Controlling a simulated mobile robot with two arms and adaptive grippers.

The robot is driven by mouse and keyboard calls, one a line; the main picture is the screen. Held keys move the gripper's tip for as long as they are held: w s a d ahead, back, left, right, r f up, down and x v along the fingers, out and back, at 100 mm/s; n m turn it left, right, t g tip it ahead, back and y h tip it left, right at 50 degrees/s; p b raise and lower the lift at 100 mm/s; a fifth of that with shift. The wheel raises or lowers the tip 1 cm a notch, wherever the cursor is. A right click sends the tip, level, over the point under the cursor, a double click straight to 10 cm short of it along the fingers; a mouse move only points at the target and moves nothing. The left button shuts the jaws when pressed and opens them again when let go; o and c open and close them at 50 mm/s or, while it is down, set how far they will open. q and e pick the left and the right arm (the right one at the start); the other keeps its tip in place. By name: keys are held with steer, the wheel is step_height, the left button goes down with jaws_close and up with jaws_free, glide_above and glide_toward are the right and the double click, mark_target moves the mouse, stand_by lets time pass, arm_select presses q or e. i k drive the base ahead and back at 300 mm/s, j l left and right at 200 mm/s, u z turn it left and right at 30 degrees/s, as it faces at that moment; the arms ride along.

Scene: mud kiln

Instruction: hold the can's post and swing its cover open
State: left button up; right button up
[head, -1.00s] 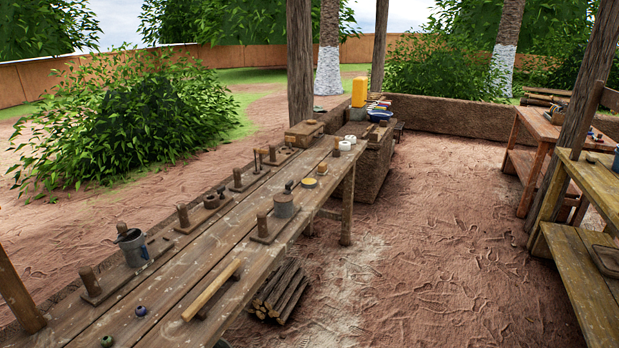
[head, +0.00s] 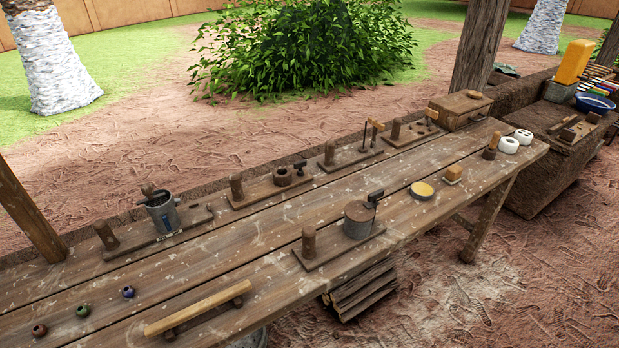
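A grey metal can (head: 358,222) stands on a wooden base board (head: 322,262) near the front edge of the long plank table. A flat, round cover (head: 359,208) lies over its top, and a dark, upright piece with a block on top (head: 376,196) stands at its right side. A short wooden post (head: 309,242) rises from the left end of the same board. Another grey can (head: 162,213) stands on a separate board at the left rear, with its own post (head: 106,235); it looks open at the top. Neither of my grippers is in view.
The plank table (head: 240,250) carries several other boards with posts along its back edge. A wooden bar (head: 198,308) and three small coloured balls lie at the front left. A yellow-topped disc (head: 422,190) sits right of the covered can. Firewood (head: 362,290) is stacked below.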

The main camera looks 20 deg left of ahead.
mark_target(357, 211)
steer(key=i+l+u, duration=0.3)
steer(key=l+u, duration=0.35)
steer(key=i+l+u, duration=0.15)
steer(key=l+u, duration=0.45)
steer(key=l, duration=0.15)
steer(key=i+l+u, duration=0.1)
steer(key=l+u, duration=0.2)
steer(key=k, duration=0.1)
steer(key=z, duration=0.05)
